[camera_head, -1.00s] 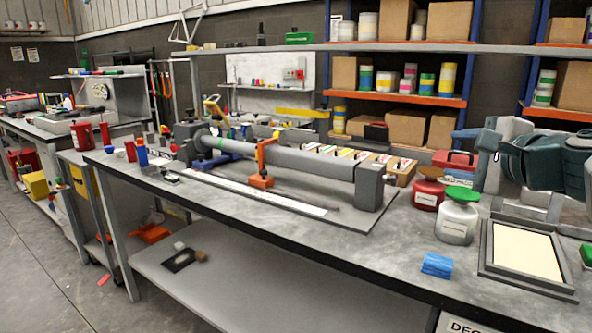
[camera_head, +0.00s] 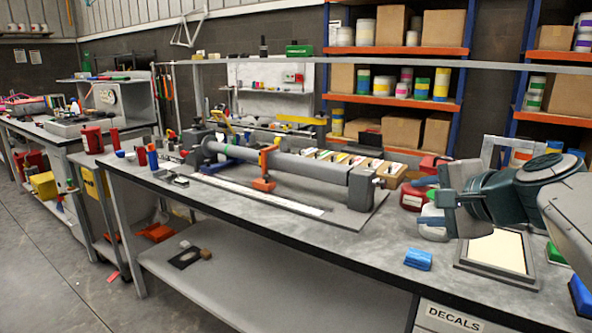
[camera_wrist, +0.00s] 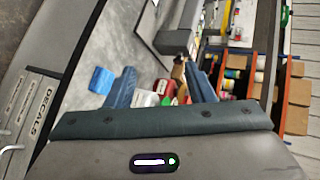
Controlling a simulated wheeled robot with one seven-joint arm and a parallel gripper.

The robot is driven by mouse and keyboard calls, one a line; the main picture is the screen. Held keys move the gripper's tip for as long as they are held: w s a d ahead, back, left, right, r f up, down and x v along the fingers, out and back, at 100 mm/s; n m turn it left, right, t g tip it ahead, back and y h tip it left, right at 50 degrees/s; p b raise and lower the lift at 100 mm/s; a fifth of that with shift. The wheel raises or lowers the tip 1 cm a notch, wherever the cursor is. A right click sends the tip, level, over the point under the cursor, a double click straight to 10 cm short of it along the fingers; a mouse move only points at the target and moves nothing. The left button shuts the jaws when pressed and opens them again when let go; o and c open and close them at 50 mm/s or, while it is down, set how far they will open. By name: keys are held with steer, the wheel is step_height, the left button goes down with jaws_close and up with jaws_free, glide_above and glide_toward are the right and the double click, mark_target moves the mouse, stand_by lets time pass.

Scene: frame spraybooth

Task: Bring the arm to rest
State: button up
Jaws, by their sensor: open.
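My gripper (camera_head: 424,201) is at the right of the head view, above the right part of the grey workbench (camera_head: 330,240). Its two blue fingers point left and stand apart with nothing between them. The wrist view also shows my gripper (camera_wrist: 162,88) with both fingers spread. Beyond the fingers in that view are a red jar (camera_wrist: 166,88) and a white jar (camera_wrist: 145,98) on the bench. In the head view my gripper partly hides these jars. My arm comes in from the right edge.
A long grey tube in a fixture (camera_head: 290,168) lies along the bench. A blue block (camera_head: 418,259) and a framed cream pad (camera_head: 497,250) lie near the front edge. Shelves with boxes (camera_head: 400,130) stand behind. The bench front by the decals drawer (camera_head: 452,318) is clear.

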steer(key=s+a+f+n+g+h+p, duration=0.2)
steer(key=s+a+f+n+g+p, duration=0.1)
steer(key=s+n+p, duration=0.4)
steer(key=s+a+f+n+g+h+p, duration=0.2)
steer(key=s+a+f+n+g+p, duration=0.1)
steer(key=s+n+p, duration=0.4)
steer(key=s+a+g+p, duration=0.1)
steer(key=g+p, duration=0.1)
steer(key=p, duration=0.1)
steer(key=shift+s+a+g, duration=0.3)
steer(key=shift+s+g, duration=0.05)
steer(key=shift+g, duration=0.05)
steer(key=shift+f, duration=0.1)
